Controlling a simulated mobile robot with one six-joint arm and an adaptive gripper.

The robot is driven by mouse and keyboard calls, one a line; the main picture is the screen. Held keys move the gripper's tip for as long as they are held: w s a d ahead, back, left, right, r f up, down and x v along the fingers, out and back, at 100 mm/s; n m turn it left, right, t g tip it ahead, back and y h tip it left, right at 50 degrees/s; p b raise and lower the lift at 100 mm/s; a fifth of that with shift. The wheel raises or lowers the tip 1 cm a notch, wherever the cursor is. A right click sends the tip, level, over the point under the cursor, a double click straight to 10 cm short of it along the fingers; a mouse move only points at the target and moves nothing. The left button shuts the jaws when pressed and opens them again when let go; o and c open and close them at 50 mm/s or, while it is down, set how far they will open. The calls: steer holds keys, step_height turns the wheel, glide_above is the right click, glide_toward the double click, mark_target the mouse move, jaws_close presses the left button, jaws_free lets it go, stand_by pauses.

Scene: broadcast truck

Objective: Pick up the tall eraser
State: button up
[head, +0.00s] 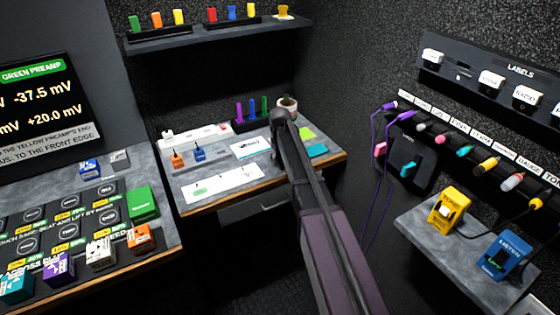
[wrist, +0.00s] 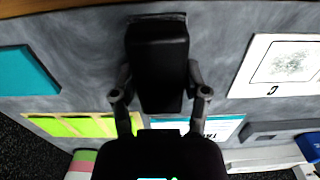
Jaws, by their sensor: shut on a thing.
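In the wrist view a tall black block (wrist: 158,62), which looks like the tall eraser, stands between the two fingers of my gripper (wrist: 160,97). The fingers are shut on its sides. A thin dark edge shows at the block's far end over the grey desk top; I cannot tell whether the block touches the desk. In the head view my arm reaches over the back desk (head: 258,181), and it hides the gripper and the block.
On the desk lie a teal pad (wrist: 25,72), green notes (wrist: 80,126) and a white card (wrist: 285,68). A pale pot (head: 288,104) and purple and green upright pieces (head: 252,110) stand behind. A shelf (head: 200,38) hangs above. Cables and a side table (head: 440,245) are at right.

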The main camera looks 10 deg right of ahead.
mark_target(280, 158)
steer(key=shift+r+p, duration=1.65)
steer(key=shift+r, duration=0.1)
steer(key=shift+s+r, duration=0.2)
steer(key=shift+s, duration=0.15)
steer(key=s+a+r+p, duration=0.1)
steer(key=s, duration=1.4)
steer(key=shift+s, duration=0.2)
steer(key=o, duration=0.5)
steer(key=c, duration=0.4)
steer(key=shift+o, duration=0.2)
steer(key=w+a+r+p, duration=0.3)
steer(key=w+a, duration=0.5)
steer(key=w, duration=0.5)
steer(key=shift+w+a+r+p, duration=0.2)
steer(key=shift+a+r+p, duration=0.1)
steer(key=shift+p, duration=0.2)
